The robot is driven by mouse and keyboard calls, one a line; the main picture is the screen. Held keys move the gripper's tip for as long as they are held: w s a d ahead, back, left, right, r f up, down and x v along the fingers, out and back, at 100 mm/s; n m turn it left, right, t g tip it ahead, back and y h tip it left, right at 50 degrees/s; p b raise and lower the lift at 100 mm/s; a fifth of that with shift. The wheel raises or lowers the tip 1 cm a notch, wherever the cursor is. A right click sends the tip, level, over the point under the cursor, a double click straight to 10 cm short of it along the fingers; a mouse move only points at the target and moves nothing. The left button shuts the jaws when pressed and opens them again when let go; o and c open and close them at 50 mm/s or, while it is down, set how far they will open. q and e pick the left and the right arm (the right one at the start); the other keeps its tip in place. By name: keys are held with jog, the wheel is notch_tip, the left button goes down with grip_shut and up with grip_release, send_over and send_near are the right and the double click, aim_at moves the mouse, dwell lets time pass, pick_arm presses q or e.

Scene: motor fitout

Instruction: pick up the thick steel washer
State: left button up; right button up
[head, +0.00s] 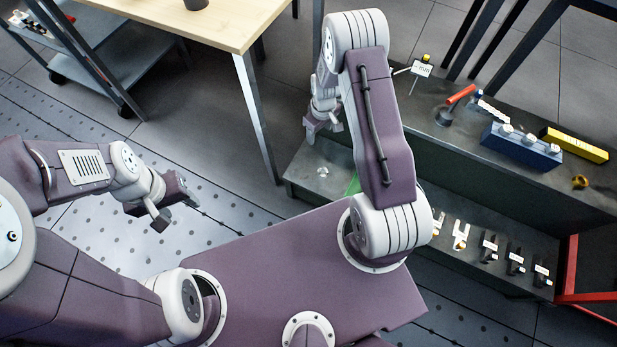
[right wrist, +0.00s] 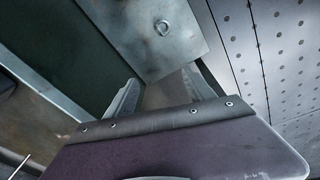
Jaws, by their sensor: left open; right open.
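The steel washer (head: 322,171) is a small pale ring lying on the left end of the grey lower shelf (head: 303,184) in the head view. In the right wrist view, the washer (right wrist: 162,27) lies flat on a bare metal surface, ahead of the fingers, with nothing touching it. My right gripper (head: 323,127) is open and empty, and appears above and behind the washer in the head view. Its fingers also show in the right wrist view (right wrist: 166,88). My left gripper (head: 172,208) is open and empty over the dotted floor, well away from the washer.
The upper shelf (head: 437,138) holds a blue block (head: 521,146), a yellow bar (head: 574,145) and a red-handled tool (head: 455,103). Several small labelled parts (head: 488,248) stand along the lower shelf. A wooden table (head: 225,22) stands behind. A green piece (head: 353,185) is partly hidden by my right arm.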

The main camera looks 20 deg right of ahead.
pick_arm(q)
notch_tip(320, 180, down, 7)
jog(key=b, duration=0.4)
pick_arm(e)
jog(key=s+f+g, duration=0.1)
jog(key=s+f, duration=0.3)
jog(key=f, duration=0.8)
jog(key=shift+d, duration=0.35)
